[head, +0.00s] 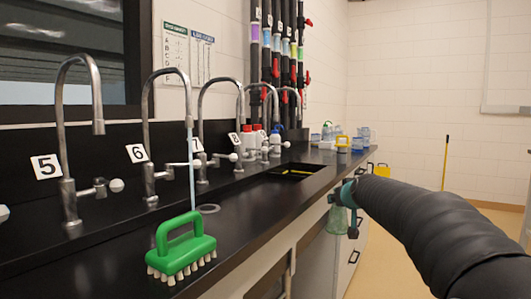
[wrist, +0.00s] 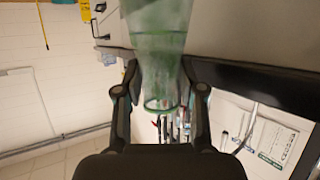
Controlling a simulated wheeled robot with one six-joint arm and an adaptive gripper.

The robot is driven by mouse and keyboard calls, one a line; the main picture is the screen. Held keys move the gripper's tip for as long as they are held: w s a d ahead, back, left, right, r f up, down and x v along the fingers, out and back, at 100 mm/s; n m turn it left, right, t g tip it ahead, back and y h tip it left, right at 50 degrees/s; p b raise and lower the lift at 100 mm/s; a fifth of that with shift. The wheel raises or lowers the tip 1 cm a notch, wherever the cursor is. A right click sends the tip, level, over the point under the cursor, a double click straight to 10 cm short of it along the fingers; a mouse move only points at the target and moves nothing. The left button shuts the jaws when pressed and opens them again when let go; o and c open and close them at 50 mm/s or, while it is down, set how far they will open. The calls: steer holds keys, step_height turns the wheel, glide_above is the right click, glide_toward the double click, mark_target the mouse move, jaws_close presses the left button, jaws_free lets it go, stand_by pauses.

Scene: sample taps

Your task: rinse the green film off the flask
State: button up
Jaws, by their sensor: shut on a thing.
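A clear flask with a green tint (head: 337,219) is held by my gripper (head: 346,193) beside the counter's front edge, in the head view. In the wrist view the flask (wrist: 158,52) sits between the two fingers of my gripper (wrist: 160,98), and its green film shows through the glass. The fingers are shut on it. Tap 6 (head: 147,120) has a thin pale stream (head: 191,165) falling from its spout, apart from the flask. The stream's lower end is hidden behind a green brush.
The green brush (head: 181,247) stands on the black counter (head: 110,262), bristles down. Tap 5 (head: 66,150) is on the left; other taps continue beyond tap 6. A dark sink (head: 292,172) opens farther along. Bottles and jars crowd the far end.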

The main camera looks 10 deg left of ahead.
steer(key=s+a+r+n+g+y, duration=0.1)
steer(key=s+a+r+y, duration=0.2)
steer(key=r, duration=0.4)
steer(key=s+a+r+n, duration=0.2)
steer(key=s+r, duration=0.4)
steer(key=r, duration=0.2)
steer(key=s+a+n+g+y+p, duration=0.1)
steer(key=s+a, duration=0.2)
steer(key=a, duration=0.6)
steer(key=s+a+n+g+y+p, duration=0.1)
steer(key=s+a, duration=0.3)
steer(key=a, duration=0.5)
steer(key=s+a+n+g+y, duration=0.1)
steer(key=s+a, duration=0.3)
steer(key=a, duration=0.6)
steer(key=shift+s+f+n+y+p, duration=0.15)
steer(key=shift+f+n+y+p, duration=0.25)
steer(key=shift+n+y, duration=0.1)
steer(key=shift+w, duration=0.2)
steer(key=shift+w+a, duration=0.2)
steer(key=shift+w, duration=0.2)
steer(key=shift+s, duration=0.15)
steer(key=shift+s+d, duration=0.2)
steer(key=shift+s, duration=0.25)
steer(key=shift+w, duration=0.25)
